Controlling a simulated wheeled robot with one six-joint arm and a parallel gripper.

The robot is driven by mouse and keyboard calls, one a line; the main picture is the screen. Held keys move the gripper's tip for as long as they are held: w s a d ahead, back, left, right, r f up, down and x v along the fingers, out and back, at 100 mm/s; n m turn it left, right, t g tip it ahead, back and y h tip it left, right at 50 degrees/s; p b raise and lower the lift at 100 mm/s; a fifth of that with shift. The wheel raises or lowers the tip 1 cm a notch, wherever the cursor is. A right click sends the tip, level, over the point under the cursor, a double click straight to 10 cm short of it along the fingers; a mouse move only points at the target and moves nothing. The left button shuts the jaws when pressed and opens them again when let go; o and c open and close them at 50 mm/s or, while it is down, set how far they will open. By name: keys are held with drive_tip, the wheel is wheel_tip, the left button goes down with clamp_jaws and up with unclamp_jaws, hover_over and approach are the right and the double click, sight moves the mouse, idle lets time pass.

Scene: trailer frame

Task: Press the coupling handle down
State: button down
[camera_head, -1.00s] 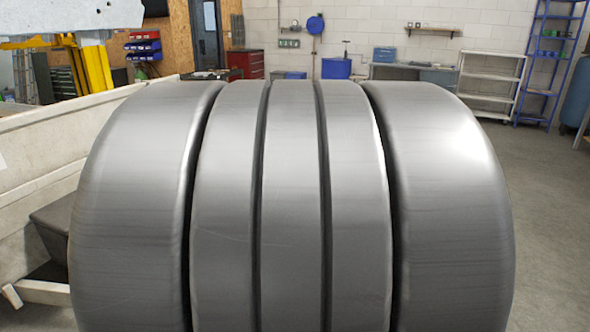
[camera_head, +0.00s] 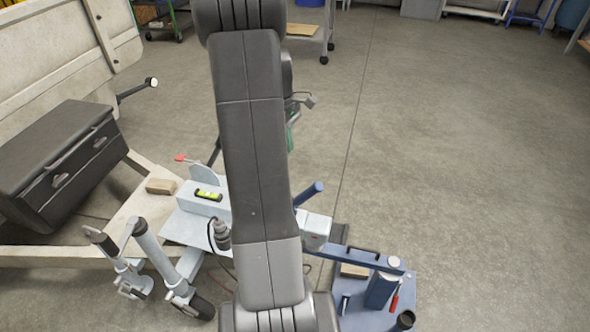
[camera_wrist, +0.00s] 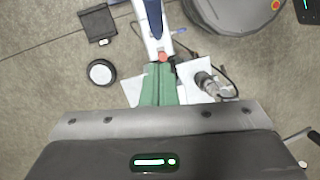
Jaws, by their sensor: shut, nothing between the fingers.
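A blue handle (camera_head: 308,193) slants up from the pale coupling (camera_head: 316,230) at the front of the trailer drawbar in the head view. My arm covers part of the coupling. My gripper (camera_wrist: 158,88) shows in the wrist view as two green fingers, shut and empty. In the head view only a green bit of it shows beside my arm, above the coupling. In the wrist view, a blue and white part (camera_wrist: 152,20) with a reddish end lies beyond the fingertips. I cannot tell whether the fingers touch anything.
A spirit level (camera_head: 208,195) lies on a white box on the drawbar. A blue stand (camera_head: 385,290) with a red-handled tool is at the right of the coupling. The floor further right is clear.

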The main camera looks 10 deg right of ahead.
drive_tip(key=shift+w+f, duration=0.1)
drive_tip(key=shift+w, duration=0.3)
drive_tip(key=x, duration=0.4)
drive_tip(key=d+b+x, duration=0.1)
drive_tip(key=x, duration=0.3)
drive_tip(key=s+x, duration=0.1)
drive_tip(key=x, duration=0.3)
drive_tip(key=shift+s+d, duration=0.1)
drive_tip(key=shift+d, duration=0.35)
drive_tip(key=shift+s+d+f+b, duration=0.15)
drive_tip(key=shift+s+d+b, duration=0.1)
drive_tip(key=shift+d+b, duration=0.05)
drive_tip(key=shift+d, duration=0.1)
